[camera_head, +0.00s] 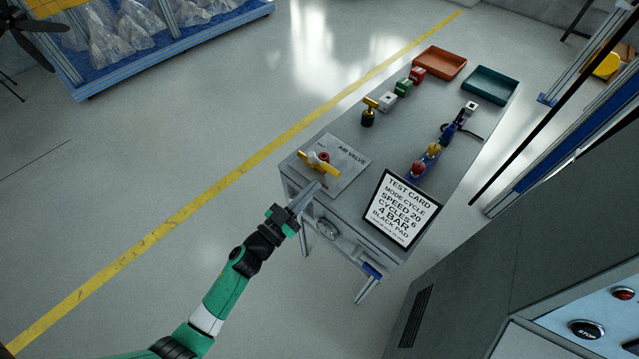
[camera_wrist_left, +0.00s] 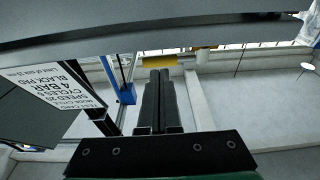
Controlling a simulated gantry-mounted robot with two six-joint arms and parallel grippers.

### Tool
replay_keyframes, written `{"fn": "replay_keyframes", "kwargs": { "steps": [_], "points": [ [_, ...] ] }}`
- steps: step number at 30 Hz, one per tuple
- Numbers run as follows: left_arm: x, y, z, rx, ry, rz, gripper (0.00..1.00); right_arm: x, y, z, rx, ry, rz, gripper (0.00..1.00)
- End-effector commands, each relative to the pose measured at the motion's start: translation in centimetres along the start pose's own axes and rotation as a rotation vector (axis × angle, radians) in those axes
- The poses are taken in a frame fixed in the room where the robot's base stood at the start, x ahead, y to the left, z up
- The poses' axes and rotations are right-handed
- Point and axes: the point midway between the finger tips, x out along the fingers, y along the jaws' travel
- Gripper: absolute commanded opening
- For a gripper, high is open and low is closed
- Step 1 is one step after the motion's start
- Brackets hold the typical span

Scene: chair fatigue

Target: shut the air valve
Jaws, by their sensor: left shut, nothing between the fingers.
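The air valve has a yellow lever (camera_head: 322,165) and a small red part on a grey plate labelled AIR VALVE (camera_head: 345,163), at the near left corner of the table. My left gripper (camera_head: 312,190) is shut and empty, its fingertips just in front of the valve at the table edge. A gap to the lever seems to show, but I cannot tell the exact distance. In the left wrist view the shut fingers (camera_wrist_left: 158,100) point toward a yellow piece (camera_wrist_left: 160,61), which looks like the lever. My right gripper is not in view.
A test card (camera_head: 402,208) stands at the table's near right edge. Behind it are red and yellow knobs (camera_head: 419,168), coloured blocks (camera_head: 403,87), an orange tray (camera_head: 440,63) and a teal tray (camera_head: 490,85). A grey machine (camera_head: 500,250) fills the lower right.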

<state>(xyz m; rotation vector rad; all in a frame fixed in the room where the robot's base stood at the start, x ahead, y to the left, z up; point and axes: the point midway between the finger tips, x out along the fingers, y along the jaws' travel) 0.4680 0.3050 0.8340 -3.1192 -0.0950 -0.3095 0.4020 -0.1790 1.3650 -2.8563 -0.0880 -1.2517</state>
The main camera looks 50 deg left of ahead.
Motion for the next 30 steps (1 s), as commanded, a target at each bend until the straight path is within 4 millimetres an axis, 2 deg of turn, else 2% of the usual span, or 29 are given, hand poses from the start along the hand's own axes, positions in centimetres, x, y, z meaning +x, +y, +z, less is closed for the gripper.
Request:
{"fn": "replay_keyframes", "kwargs": {
  "steps": [3,7,30],
  "points": [
    [1.9,0.0,0.2,0.001,0.001,0.001,0.00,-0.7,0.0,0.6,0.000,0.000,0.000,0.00],
    [3.0,0.0,0.1,0.000,0.000,0.000,0.00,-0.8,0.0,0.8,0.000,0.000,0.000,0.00],
    [4.0,0.4,0.1,0.000,-0.001,0.001,0.00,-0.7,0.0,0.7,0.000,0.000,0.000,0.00]
  ]
}}
